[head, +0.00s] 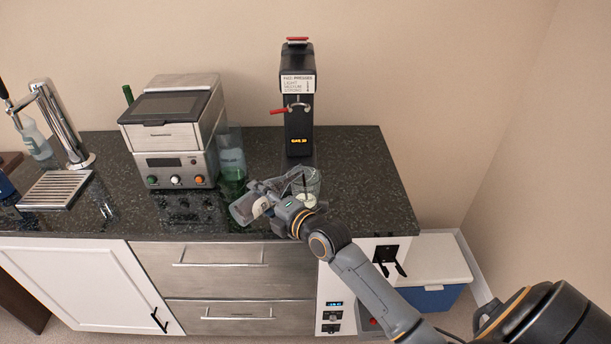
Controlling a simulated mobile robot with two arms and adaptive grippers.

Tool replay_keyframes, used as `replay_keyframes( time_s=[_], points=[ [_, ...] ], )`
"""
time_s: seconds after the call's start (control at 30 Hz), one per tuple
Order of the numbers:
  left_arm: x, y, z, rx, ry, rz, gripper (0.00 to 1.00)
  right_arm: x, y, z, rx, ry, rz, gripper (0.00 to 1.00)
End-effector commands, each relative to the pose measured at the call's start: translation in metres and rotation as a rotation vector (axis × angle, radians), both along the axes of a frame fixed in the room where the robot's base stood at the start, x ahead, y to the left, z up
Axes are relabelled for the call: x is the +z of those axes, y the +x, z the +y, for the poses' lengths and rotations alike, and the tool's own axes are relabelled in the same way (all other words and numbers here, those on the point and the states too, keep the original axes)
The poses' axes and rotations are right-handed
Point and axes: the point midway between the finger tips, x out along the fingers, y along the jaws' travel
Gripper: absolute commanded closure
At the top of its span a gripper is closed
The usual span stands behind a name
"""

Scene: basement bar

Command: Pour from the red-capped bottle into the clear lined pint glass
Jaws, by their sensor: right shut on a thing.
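My right gripper (276,198) is shut on a clear, greyish container (243,209) above the front of the counter. The container lies tilted, its broad round end low at the left. It looks like a bottle, but no red cap shows on it and my fingers hide part of it. A clear glass (311,184) stands on the counter just behind and right of my gripper, partly covered by it. Something pale shows at its bottom. I cannot tell whether the container's upper end touches the glass. My left gripper is not in view.
A black dispenser (298,110) with a red lever stands behind the glass. Left of it are a tall clear glass with green in it (231,155), a boxy machine (175,135) and a chrome tap (62,125). The counter (365,185) is clear at the right.

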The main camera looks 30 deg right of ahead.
Motion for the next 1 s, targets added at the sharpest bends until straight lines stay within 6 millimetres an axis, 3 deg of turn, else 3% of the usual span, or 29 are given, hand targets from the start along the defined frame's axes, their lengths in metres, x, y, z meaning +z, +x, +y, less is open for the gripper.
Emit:
replay_keyframes(
  time_s=[1.0],
  points=[
    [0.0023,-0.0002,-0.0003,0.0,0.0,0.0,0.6,0.0036,0.0004,-0.0001,0.0,0.039,0.005,1.0]
  ],
)
